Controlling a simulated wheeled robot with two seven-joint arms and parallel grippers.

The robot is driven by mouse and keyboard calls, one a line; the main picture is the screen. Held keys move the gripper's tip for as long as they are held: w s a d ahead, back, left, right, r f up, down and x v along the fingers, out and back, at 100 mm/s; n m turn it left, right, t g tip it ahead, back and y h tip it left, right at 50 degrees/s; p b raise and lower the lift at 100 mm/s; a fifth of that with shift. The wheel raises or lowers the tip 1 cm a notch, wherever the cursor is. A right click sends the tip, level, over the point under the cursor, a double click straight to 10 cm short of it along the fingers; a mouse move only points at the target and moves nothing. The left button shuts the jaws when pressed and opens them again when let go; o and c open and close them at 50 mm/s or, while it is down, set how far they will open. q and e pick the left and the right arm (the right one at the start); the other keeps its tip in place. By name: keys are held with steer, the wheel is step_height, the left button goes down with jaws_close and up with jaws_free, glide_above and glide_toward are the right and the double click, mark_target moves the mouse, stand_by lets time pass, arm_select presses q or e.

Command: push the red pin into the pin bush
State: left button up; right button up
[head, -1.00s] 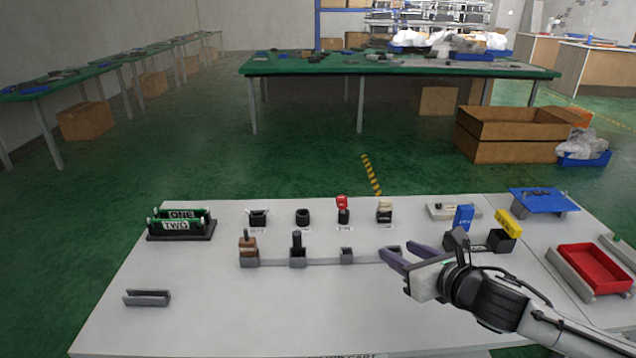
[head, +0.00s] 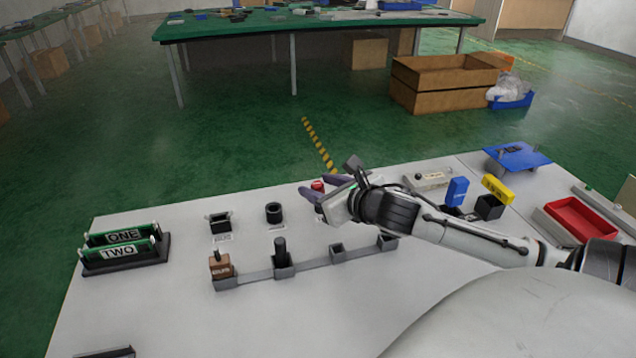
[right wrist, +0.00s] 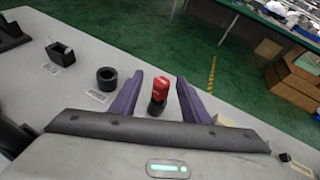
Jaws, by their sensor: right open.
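The red pin (head: 318,185) stands upright in the back row of fixtures, mostly hidden in the head view by my right gripper (head: 325,187). In the right wrist view the red pin (right wrist: 160,88) sits in the top of a small black pin bush (right wrist: 156,108), with much of its red body showing above. My right gripper (right wrist: 160,80) is open, its two purple fingers on either side of the pin. I see a gap at each side. How deep the pin sits I cannot tell. My left gripper is not in view.
A black ring fixture (head: 274,212) and a black square socket (head: 220,223) stand left of the pin. The front row holds a brown block (head: 220,265) and a black peg (head: 281,252). Blue and yellow blocks (head: 496,187) and a red tray (head: 578,222) are at right.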

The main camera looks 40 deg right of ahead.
mark_target(314, 183)
steer(key=shift+x, duration=2.65)
steer(key=shift+s+d, duration=0.1)
steer(key=shift+d, duration=0.05)
jaws_close()
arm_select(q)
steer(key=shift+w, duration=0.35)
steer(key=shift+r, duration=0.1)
arm_select(e)
step_height(314, 183, up, 9)
arm_select(q)
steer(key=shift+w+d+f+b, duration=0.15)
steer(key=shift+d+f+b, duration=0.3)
steer(key=shift+b, duration=0.6)
arm_select(e)
steer(key=shift+s+f+n+t+y, duration=0.1)
steer(key=shift+f+n+t+y, duration=0.15)
steer(key=shift+f+y, duration=0.7)
steer(key=shift+s+f+n+t+y, duration=0.1)
steer(key=shift+f+n+t+y, duration=0.3)
steer(key=shift+f, duration=0.95)
